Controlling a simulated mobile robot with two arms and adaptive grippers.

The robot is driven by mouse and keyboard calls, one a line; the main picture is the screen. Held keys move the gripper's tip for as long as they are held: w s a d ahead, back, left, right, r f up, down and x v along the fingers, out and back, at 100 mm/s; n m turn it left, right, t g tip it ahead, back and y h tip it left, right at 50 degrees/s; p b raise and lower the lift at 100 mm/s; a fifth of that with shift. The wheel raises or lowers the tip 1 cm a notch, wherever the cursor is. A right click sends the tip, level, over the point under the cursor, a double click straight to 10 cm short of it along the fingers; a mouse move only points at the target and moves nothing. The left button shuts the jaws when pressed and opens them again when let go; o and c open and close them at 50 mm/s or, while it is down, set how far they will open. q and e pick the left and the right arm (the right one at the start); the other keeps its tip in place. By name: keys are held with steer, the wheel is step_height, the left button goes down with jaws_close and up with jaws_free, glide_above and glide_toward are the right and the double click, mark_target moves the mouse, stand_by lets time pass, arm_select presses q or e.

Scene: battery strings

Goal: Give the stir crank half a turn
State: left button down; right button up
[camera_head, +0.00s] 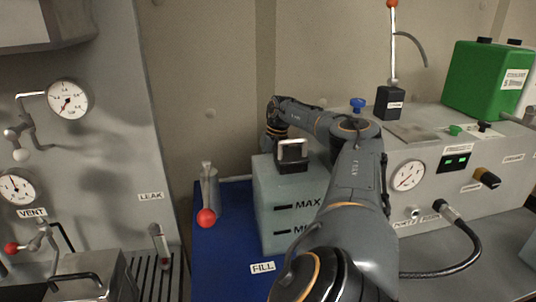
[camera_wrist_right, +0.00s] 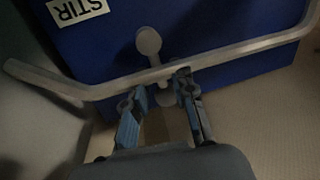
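The stir crank shows in the right wrist view as a pale grey arm (camera_wrist_right: 150,44) with a round end, on a blue face with a STIR label (camera_wrist_right: 77,8). Its lower end lies between the fingers of my right gripper (camera_wrist_right: 162,88). The blue-padded fingers are spread apart, one on each side; I cannot tell whether either touches it. In the head view my right arm reaches over the translucent MAX-marked tank (camera_head: 268,215) on the blue base (camera_head: 220,272); its gripper and the crank are hidden there. My left gripper is not in view.
A grey bent rail (camera_wrist_right: 235,50) crosses close to the fingertips. A red-knobbed lever (camera_head: 206,217) stands left of the tank. A panel with a gauge (camera_head: 407,175) and a black hose (camera_head: 465,245) lie right of my arm; the leak panel (camera_head: 110,130) is left.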

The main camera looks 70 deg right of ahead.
steer(key=shift+d+r, duration=0.1)
steer(key=shift+r, duration=0.05)
step_height(320, 180, up, 7)
steer(key=s, duration=0.1)
steer(key=shift+d, duration=0.4)
